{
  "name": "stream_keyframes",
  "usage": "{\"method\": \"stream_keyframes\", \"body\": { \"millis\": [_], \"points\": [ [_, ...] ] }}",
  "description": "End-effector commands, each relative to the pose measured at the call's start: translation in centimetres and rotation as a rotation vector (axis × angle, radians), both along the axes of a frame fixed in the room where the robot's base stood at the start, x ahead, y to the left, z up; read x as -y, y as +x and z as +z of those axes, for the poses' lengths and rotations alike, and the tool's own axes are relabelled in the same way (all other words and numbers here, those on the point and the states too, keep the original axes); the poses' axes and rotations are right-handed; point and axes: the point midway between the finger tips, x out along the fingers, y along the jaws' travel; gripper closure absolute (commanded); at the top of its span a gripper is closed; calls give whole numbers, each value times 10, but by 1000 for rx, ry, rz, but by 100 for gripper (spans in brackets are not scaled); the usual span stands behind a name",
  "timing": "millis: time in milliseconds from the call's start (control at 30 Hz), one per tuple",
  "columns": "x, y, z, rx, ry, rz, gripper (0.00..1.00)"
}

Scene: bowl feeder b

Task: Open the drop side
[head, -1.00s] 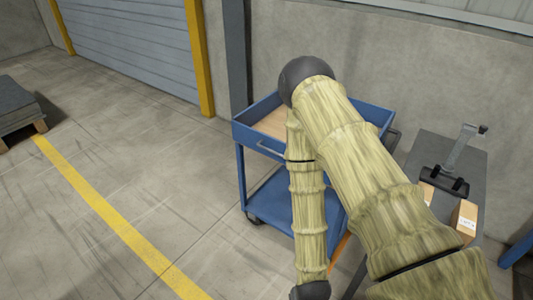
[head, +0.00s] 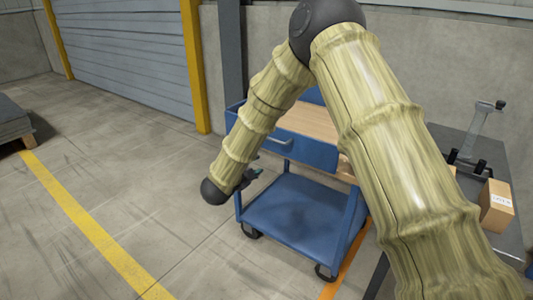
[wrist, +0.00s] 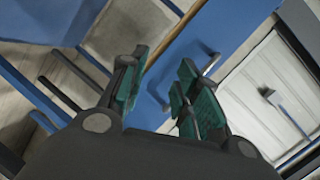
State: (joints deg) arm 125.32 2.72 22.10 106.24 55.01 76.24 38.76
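A blue trolley has a wood-floored top tray (head: 312,122). Its near wall is the drop side (head: 305,152), a blue panel that looks upright, with a pale bar handle (head: 281,142). My gripper (head: 252,177) is at the trolley's left front, lower than the handle and to its left in the head view. In the wrist view my gripper (wrist: 160,78) is open, with green-padded fingers and nothing between them. The handle (wrist: 209,60) shows on the blue panel beyond the right finger, which partly hides it. I cannot tell whether they touch.
The trolley's lower shelf (head: 292,208) is empty. A dark table at the right bears a cardboard box (head: 496,206) and a metal stand (head: 476,135). A grey stack (head: 12,125) lies at far left. The floor left of the trolley is clear.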

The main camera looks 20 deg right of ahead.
Motion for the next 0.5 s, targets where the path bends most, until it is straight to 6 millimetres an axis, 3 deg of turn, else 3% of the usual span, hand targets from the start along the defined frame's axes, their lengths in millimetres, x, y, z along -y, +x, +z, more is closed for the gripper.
{"method": "stream_keyframes", "body": {
  "millis": [100, 300, 500],
  "points": [
    [-2, 17, 22, 135, 77, -120, 68],
    [-5, 25, 60, 276, 169, -257, 68],
    [-4, 27, 73, 321, 201, -304, 68]
  ]
}}
